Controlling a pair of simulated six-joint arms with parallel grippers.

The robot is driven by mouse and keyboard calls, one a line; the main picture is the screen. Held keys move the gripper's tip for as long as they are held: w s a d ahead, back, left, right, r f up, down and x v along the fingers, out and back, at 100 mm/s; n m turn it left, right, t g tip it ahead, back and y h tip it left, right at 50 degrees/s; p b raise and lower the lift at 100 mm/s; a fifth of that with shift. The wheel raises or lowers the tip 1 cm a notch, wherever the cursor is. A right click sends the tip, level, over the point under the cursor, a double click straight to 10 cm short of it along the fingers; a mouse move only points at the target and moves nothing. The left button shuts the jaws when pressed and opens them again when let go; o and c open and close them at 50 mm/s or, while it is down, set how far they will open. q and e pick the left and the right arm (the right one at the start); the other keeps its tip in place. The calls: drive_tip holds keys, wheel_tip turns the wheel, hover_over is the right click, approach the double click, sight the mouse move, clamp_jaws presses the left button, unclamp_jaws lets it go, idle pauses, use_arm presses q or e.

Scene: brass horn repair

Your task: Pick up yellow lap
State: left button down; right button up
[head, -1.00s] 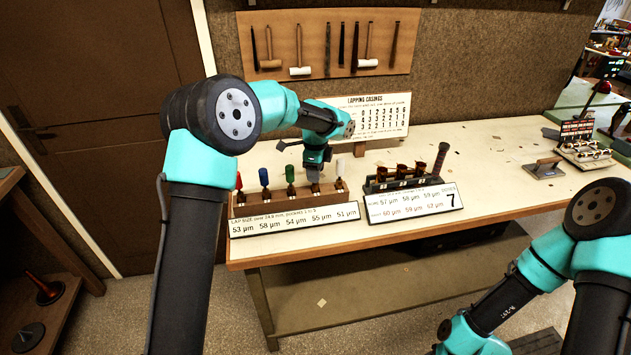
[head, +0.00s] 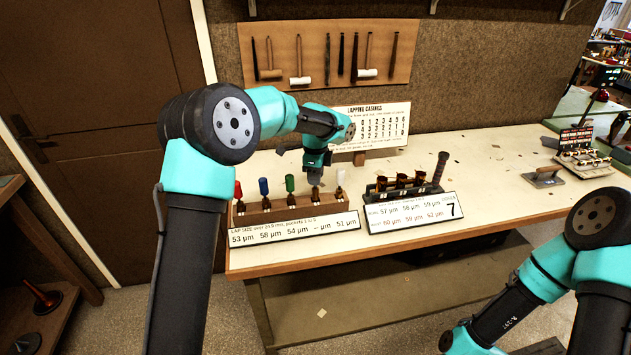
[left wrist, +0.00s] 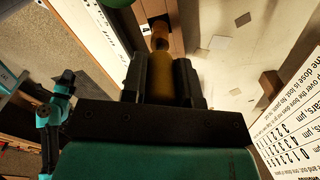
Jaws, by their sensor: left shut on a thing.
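The yellow lap (left wrist: 160,72) is upright between the two fingers of my left gripper (left wrist: 162,85) in the left wrist view, and the fingers are shut on its yellow handle. In the head view my left gripper (head: 315,172) is over the fourth pocket of the lap rack (head: 265,217). Only the lower part of the lap (head: 315,193) shows below the fingers there. I cannot tell how far its lower end clears the pocket. The rack sign (head: 290,231) reads a dash in the fourth place. My right gripper is out of view.
Red (head: 239,190), blue (head: 264,187), green (head: 290,184) and white (head: 340,178) laps stand close beside it. A casing rack (head: 380,190) is to the right. A lapping chart (head: 375,128) stands behind. The bench's middle right is mostly clear.

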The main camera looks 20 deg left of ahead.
use_arm(q)
wheel_tip(320, 180, up, 8)
drive_tip(key=shift+r, duration=0.15)
idle(0.6)
